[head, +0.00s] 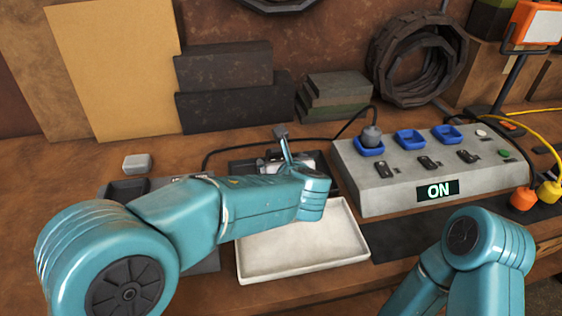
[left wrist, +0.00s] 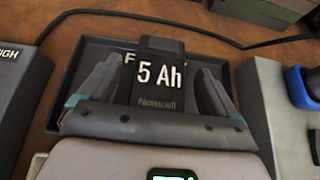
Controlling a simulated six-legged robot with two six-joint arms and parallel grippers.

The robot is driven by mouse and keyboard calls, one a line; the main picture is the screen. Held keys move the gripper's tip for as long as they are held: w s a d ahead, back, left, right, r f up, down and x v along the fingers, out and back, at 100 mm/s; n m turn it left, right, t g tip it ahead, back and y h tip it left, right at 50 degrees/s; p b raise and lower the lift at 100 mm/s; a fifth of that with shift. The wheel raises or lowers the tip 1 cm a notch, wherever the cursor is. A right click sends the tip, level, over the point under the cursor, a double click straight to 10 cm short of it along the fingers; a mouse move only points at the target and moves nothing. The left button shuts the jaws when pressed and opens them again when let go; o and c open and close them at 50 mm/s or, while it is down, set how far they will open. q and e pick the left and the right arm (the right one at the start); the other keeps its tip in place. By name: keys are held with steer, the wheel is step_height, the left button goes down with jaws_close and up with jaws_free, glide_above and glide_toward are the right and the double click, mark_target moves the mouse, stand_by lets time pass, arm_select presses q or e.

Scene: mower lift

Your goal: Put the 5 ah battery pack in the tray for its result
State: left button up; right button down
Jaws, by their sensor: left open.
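The black battery pack marked "5 Ah" (left wrist: 160,72) shows in the left wrist view, between the two fingers of my left gripper (left wrist: 155,90). The fingers are open, with one on each side of the pack. The pack is over a dark shallow tray (left wrist: 75,45) whose lettering it mostly covers; I cannot tell whether its underside touches the tray floor. In the head view my left gripper (head: 287,163) is at this dark tray (head: 240,166), and my arm hides much of the area. My right arm shows at the lower right, but its gripper is out of frame.
An empty white tray (head: 305,240) is in front. A grey power box (head: 400,180) with blue sockets and an "ON" display stands to the right. A black cable (left wrist: 200,28) runs behind the dark tray.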

arm_select(q)
steer(key=v, duration=1)
steer(key=shift+s, duration=0.15)
